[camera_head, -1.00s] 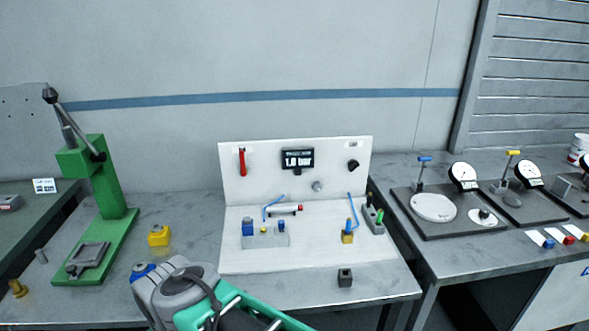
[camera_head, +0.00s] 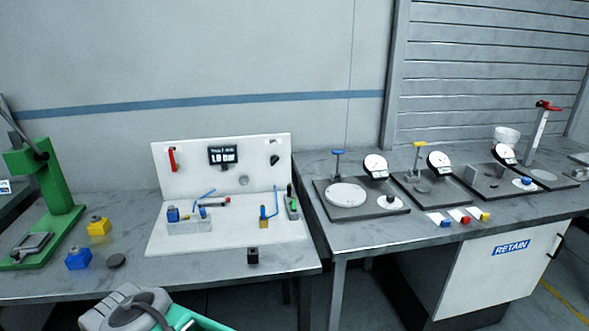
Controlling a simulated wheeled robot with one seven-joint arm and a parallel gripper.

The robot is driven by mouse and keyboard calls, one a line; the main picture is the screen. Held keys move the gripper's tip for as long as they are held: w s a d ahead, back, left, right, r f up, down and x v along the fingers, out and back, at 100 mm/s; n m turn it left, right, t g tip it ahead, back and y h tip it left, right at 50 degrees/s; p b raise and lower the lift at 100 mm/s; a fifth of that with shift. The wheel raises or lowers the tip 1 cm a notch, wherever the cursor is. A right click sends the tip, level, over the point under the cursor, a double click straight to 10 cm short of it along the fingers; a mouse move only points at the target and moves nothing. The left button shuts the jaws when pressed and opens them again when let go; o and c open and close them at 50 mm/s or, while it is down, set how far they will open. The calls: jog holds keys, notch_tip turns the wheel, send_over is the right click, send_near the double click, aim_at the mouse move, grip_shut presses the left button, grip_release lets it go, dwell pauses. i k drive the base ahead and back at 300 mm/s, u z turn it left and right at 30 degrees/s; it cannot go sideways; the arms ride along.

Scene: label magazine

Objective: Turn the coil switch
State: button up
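A white pneumatic panel stands upright on a white base board (camera_head: 185,243) on the left bench. A small black rotary knob (camera_head: 274,160) sits at the upper right of the panel, under a small label. It may be the coil switch; its marking is too small to read. Part of my grey and teal arm shows at the bottom left, in front of the bench and well apart from the panel. My gripper's fingers are not in view.
The panel carries a red lever (camera_head: 172,158) and a dark display (camera_head: 223,155). Blue tubing and small blocks stand on its base. A green press (camera_head: 50,190), yellow block (camera_head: 98,227) and blue block (camera_head: 78,258) are at left. Dial gauges (camera_head: 375,166) stand on the right bench.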

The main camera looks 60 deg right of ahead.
aim_at(274, 160)
jog(key=z, duration=0.65)
jog(key=i, duration=1)
jog(key=u, duration=0.05)
